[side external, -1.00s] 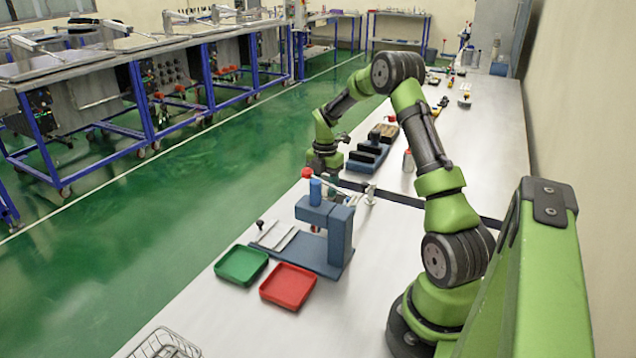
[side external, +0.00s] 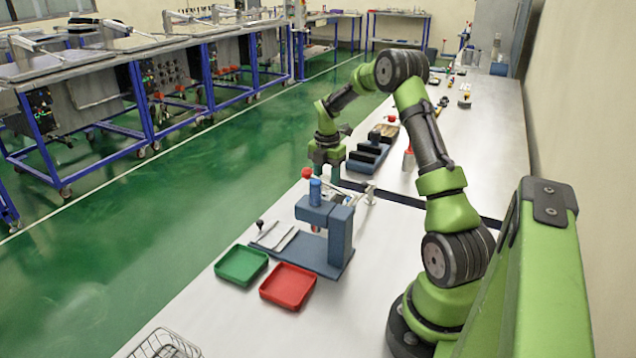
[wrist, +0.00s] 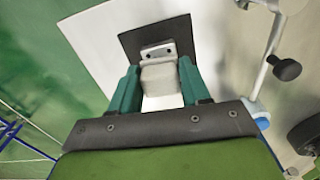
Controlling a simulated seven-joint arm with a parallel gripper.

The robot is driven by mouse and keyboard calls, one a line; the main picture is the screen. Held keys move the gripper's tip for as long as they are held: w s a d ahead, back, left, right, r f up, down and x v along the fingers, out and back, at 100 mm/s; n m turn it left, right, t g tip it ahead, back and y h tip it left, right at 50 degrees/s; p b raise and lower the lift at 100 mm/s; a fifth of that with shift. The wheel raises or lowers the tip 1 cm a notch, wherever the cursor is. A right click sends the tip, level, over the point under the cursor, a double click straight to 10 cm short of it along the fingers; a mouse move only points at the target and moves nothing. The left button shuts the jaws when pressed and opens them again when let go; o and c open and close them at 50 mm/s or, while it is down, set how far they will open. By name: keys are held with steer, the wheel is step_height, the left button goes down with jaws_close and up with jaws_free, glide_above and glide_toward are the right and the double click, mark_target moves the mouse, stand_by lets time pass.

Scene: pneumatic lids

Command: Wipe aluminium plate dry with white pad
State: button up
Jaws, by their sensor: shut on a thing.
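My gripper (wrist: 157,88) shows in the wrist view with its two teal fingers closed on a pale grey-white block, which I take to be the white pad (wrist: 158,78). A dark flat plate (wrist: 178,32), perhaps the aluminium plate, lies beyond and beneath the pad in that view. Whether the pad touches it cannot be told. In the side view my gripper (side external: 326,172) points down near the bench's left edge, behind the blue press. No water is discernible.
The blue press (side external: 338,235) with its red-knobbed lever stands in front of my gripper. A green tray (side external: 241,265) and a red tray (side external: 288,286) sit nearer. A dark stepped rack (side external: 368,158) is just right of my gripper. The bench edge drops to the green floor at left.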

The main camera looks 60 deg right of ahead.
steer(key=shift+r, duration=3)
steer(key=shift+f, duration=0.2)
